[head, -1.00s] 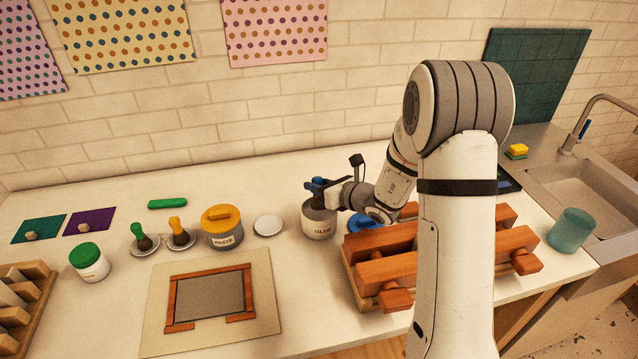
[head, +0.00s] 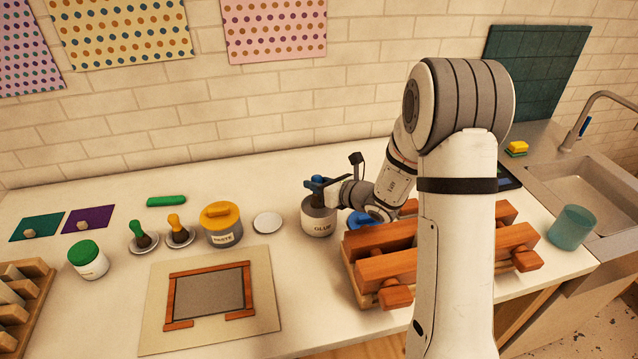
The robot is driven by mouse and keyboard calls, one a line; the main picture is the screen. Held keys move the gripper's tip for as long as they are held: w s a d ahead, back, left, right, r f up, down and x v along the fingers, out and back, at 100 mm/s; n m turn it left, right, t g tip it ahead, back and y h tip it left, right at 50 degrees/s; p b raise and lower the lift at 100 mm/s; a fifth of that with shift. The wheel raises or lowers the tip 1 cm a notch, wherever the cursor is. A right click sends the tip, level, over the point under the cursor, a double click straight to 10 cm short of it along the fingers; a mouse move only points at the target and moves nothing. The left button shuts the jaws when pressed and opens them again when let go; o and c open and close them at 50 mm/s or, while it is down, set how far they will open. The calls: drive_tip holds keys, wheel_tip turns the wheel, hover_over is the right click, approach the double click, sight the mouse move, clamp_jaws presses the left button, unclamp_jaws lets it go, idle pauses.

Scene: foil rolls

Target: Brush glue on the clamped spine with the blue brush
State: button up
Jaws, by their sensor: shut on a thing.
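My gripper (head: 322,186) is shut on the blue brush (head: 317,180) above the glue pot. Only the blue handle and some dark part below it show; the tip is hidden at the pot's mouth. The white pot marked GLUE (head: 320,221) stands open on the counter. A blue lid (head: 362,220) lies to its right, partly behind my arm. The wooden clamp press (head: 378,242) stands at front right, with reddish beams on a pale base. My arm covers part of it, and I cannot make out the spine.
A yellow-lidded PASTE pot (head: 222,227), a white disc (head: 268,222), a green brush (head: 139,234) and a yellow brush (head: 176,230) stand to the left. A framed board (head: 262,318) lies in front. A teal cup (head: 571,228) stands by the sink (head: 590,170).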

drive_tip(key=shift+s+f+b, duration=0.1)
drive_tip(key=shift+f+b, duration=0.4)
drive_tip(key=shift+b, duration=0.15)
idle(1.9)
drive_tip(key=shift+r+p, duration=1.9)
drive_tip(key=shift+r, duration=1.8)
